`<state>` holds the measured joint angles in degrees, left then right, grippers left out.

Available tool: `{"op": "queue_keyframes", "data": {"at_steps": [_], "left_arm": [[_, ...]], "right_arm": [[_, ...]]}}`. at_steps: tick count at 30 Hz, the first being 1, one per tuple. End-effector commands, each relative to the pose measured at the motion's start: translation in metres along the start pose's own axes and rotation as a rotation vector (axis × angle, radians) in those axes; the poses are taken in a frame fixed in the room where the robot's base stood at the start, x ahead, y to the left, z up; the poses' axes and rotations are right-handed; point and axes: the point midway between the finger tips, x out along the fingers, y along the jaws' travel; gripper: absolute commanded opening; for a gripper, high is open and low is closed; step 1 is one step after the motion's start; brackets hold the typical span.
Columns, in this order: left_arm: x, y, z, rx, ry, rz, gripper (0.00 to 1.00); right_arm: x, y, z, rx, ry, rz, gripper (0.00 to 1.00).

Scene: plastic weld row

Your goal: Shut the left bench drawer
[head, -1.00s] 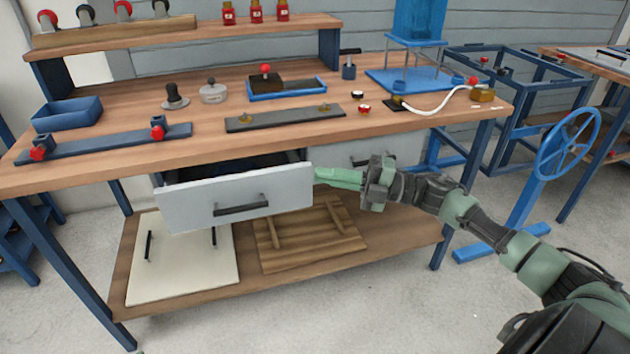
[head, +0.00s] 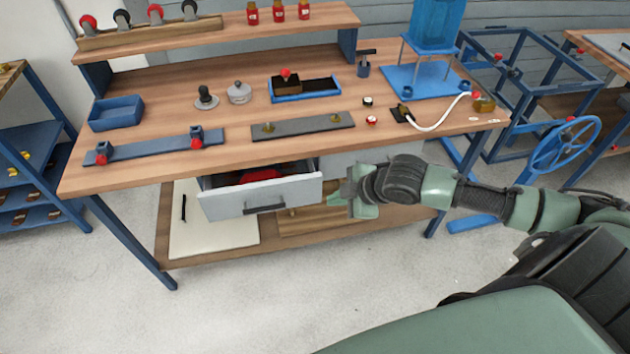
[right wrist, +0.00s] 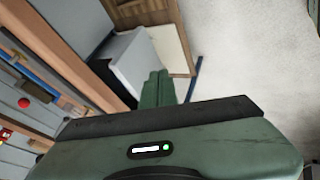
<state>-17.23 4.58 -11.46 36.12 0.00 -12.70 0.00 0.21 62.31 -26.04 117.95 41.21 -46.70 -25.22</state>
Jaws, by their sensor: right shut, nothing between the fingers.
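The left bench drawer (head: 225,203) is a pale grey box with a dark bar handle (head: 264,208), under the worktop at the left. It stands out from the bench, open, with something red (head: 270,175) inside. My right gripper (head: 362,208) is just right of the drawer front, at about its height. Its fingers are shut and empty. In the right wrist view the shut green fingers (right wrist: 158,88) lie beside a pale grey panel (right wrist: 130,65), which looks like the drawer. Whether they touch it I cannot tell. My left gripper is not in view.
The worktop (head: 225,165) carries a blue tray (head: 116,112), a grey rail (head: 303,126) and other fixtures. A second drawer front (head: 345,160) is partly hidden behind my arm. Boards lie on the lower shelf (head: 325,228). The floor in front is clear.

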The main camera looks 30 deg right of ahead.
Motion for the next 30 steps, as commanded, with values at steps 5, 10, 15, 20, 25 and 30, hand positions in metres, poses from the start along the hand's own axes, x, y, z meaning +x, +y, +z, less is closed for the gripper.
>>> {"op": "queue_keyframes", "data": {"at_steps": [5, 10, 15, 20, 25, 30], "left_arm": [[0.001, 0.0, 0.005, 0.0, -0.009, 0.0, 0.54], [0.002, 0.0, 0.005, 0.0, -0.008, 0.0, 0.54], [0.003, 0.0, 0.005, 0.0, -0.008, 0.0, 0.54], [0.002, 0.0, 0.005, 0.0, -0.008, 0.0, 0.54], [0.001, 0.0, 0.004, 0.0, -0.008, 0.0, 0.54], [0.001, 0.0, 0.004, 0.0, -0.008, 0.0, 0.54]], "right_arm": [[0.013, -0.005, 0.001, 0.005, -0.007, -0.016, 0.0], [0.044, -0.005, 0.0, 0.006, -0.005, -0.014, 0.0], [0.082, -0.005, 0.0, 0.006, -0.005, -0.015, 0.0], [0.105, 0.007, 0.001, 0.003, -0.009, -0.009, 0.0], [0.115, 0.023, 0.001, 0.002, -0.008, -0.012, 0.0], [0.118, 0.029, 0.002, 0.0, -0.009, -0.013, 0.0]]}}
